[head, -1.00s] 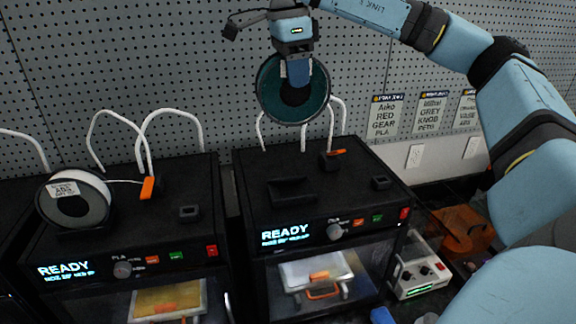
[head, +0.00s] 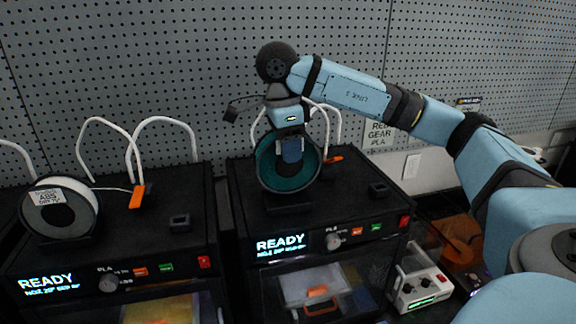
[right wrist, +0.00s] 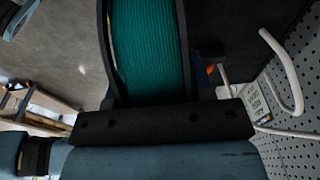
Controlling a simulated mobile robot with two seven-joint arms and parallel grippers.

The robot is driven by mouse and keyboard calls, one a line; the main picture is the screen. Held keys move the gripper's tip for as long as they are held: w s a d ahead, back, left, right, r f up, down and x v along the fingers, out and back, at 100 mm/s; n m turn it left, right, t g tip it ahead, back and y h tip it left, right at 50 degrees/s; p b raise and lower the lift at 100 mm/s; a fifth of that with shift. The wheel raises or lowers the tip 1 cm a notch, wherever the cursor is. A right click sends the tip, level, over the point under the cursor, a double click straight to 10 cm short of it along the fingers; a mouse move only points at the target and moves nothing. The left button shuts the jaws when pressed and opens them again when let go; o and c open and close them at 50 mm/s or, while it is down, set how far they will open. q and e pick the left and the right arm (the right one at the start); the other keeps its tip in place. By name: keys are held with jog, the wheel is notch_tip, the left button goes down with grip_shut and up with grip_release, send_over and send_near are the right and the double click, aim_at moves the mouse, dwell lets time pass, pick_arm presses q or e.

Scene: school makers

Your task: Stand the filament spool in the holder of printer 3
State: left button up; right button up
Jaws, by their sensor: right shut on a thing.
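The filament spool (head: 267,168) has teal filament between dark rims. My right gripper (head: 291,152) is shut on it from above and holds it upright over the top of the right-hand printer (head: 345,190). The spool's lower rim is at the black holder (head: 277,207), which is mostly hidden behind it; I cannot tell whether the spool is fully seated. This printer's display reads READY, but its number is too small to be sure of. In the right wrist view the teal windings (right wrist: 147,45) fill the upper middle, close to the gripper. My left gripper is not in view.
The left-hand printer (head: 150,225) has a white spool (head: 58,208) in its own holder. White tubes (head: 165,122) arch behind the printers before the pegboard (head: 200,60). A white control box (head: 420,283) stands at the right, beside an orange item (head: 455,235).

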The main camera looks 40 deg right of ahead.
aim_at(277, 176)
notch_tip(277, 176, down, 3)
jog(key=shift+f, duration=0.45)
jog(key=shift+f+b, duration=0.1)
jog(key=shift+b, duration=0.3)
jog(key=o, duration=1.1)
jog(key=shift+o, duration=0.2)
